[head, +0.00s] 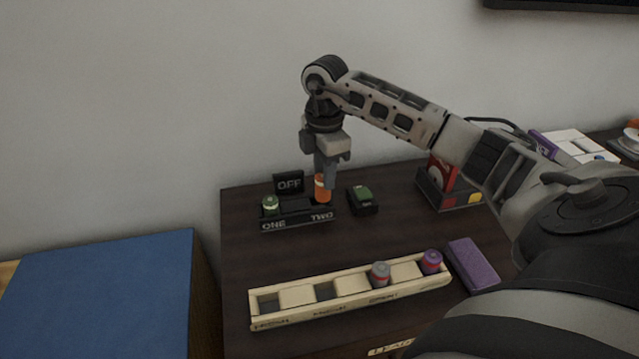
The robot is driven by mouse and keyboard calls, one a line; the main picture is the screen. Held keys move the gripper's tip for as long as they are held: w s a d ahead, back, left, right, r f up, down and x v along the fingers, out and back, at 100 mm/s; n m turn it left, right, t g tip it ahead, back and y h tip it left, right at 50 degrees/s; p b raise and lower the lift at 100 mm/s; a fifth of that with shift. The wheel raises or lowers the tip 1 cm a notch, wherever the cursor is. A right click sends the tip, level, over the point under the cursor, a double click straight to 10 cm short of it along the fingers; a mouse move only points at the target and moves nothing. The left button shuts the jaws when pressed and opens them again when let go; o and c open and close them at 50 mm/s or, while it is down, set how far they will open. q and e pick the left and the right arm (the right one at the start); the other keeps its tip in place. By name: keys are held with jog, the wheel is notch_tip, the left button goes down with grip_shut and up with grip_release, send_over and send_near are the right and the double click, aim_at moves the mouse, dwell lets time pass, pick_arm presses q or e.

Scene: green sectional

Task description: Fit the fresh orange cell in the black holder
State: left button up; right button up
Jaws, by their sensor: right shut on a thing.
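The orange cell (322,190) stands upright at the "TWO" end of the black holder (297,222). My right gripper (326,178) is above it, shut on its top, pointing down. I cannot tell whether the cell is fully seated in the holder. A green cell (270,205) stands at the "ONE" end of the holder. A small sign (289,182) reading "OFF" stands behind the holder. My left gripper is not in view.
A pale wooden tray (350,284) in front holds a grey-and-red cell (380,273) and a purple cell (431,261). A black item with a green top (363,198) sits right of the holder. A purple block (473,264) lies right of the tray. A blue surface (95,295) is at left.

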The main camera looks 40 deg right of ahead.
aim_at(319, 175)
jog(key=w+f, duration=0.2)
jog(key=shift+w+d+f, duration=0.1)
jog(key=shift+d+f, duration=0.2)
notch_tip(319, 175, down, 2)
jog(key=shift+f, duration=0.5)
jog(key=shift+f, duration=0.2)
jog(key=o, duration=1.1)
jog(key=shift+c, duration=0.2)
notch_tip(319, 175, up, 12)
jog(key=shift+r, duration=0.25)
